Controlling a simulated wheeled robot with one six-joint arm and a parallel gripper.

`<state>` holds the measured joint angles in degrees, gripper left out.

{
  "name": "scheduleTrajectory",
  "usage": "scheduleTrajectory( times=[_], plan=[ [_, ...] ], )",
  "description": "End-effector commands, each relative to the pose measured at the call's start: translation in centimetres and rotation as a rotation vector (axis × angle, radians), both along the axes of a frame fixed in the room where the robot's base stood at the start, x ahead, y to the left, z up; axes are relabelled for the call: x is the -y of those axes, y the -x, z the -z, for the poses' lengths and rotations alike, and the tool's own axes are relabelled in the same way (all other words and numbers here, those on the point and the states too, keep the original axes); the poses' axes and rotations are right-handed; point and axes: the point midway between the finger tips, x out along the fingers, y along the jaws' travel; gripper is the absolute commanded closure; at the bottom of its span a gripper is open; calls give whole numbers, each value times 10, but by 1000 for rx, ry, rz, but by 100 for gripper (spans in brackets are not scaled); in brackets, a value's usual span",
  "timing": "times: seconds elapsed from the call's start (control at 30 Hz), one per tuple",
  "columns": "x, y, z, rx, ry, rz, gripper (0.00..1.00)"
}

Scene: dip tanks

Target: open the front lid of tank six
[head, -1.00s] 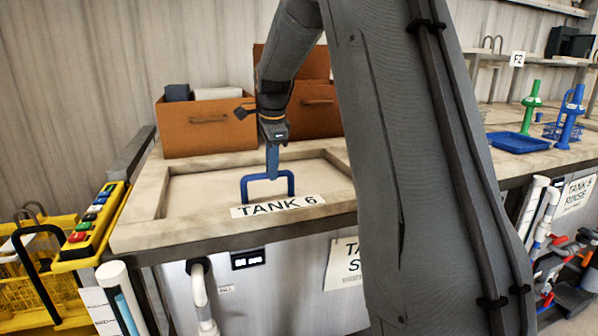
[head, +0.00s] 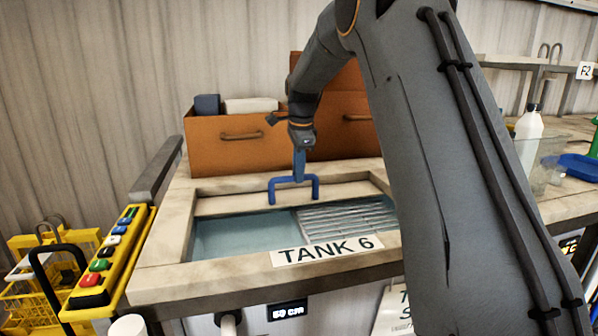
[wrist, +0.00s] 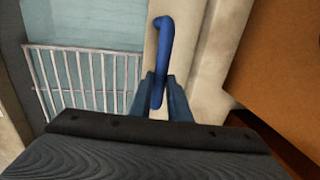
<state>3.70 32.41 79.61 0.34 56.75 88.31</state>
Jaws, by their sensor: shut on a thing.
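Tank six is in the head view, with its "TANK 6" label (head: 325,250) on the front rim. The front lid (head: 235,205) is slid back and shows as a narrow beige strip at the rear of the opening. Its blue handle (head: 293,188) stands up from it, and the handle also shows in the wrist view (wrist: 162,35). My gripper (head: 299,178) is shut on the handle's bar. In front of the lid, the tank opening shows pale blue liquid (head: 240,235) and a metal grating (head: 345,218) at the right.
Orange-brown drawer boxes (head: 240,140) stand close behind the tank. A yellow button panel (head: 108,250) is at the left, beside a yellow basket (head: 40,262). A white bottle (head: 528,135) and a blue tray (head: 578,167) are on the right counter, partly behind my arm.

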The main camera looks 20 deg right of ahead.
Motion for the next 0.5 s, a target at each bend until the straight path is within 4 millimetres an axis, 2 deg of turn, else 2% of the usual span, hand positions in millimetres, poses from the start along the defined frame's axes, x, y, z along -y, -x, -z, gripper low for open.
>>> scheduleTrajectory(
  times=[0.27, 0.3, 0.37, 0.4, 0.5],
  plan=[
    [-1, 0, -1, 2, -2, 0, 100],
    [-1, 0, -1, 2, -2, 0, 79],
    [-1, 0, -1, 2, -2, 0, 69],
    [-1, 0, -1, 2, -1, 1, 65],
    [1, 0, -1, 1, -1, 2, 65]
  ],
)
